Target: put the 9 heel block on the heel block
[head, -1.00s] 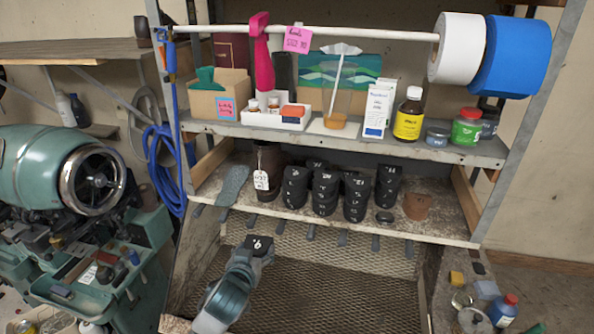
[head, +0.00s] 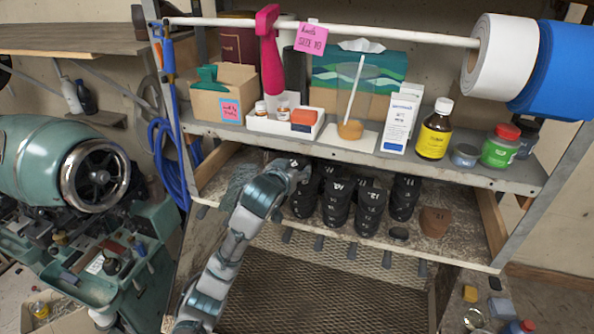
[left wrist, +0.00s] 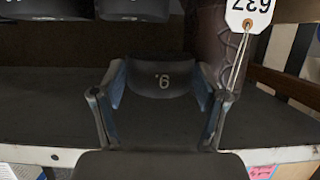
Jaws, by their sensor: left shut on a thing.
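My left gripper (head: 297,172) reaches onto the lower shelf at the left end of the stacked heel blocks. In the left wrist view its two fingers (left wrist: 160,103) are shut on the sides of a black heel block marked 9 (left wrist: 160,82). In the head view that block is largely hidden by the gripper. Black numbered heel blocks stand in several stacks, the nearest stack (head: 305,201) just below and beside the gripper. I cannot tell whether the held block touches it. Other blocks (left wrist: 135,8) show at the top of the left wrist view. My right gripper is not in view.
A dark laced boot (left wrist: 218,45) with a white tag stands close beside the gripper. The upper shelf (head: 350,148) overhangs with boxes and bottles. A brown piece (head: 435,221) and a small dark disc (head: 398,233) lie right of the stacks. A mesh panel (head: 310,290) slopes below.

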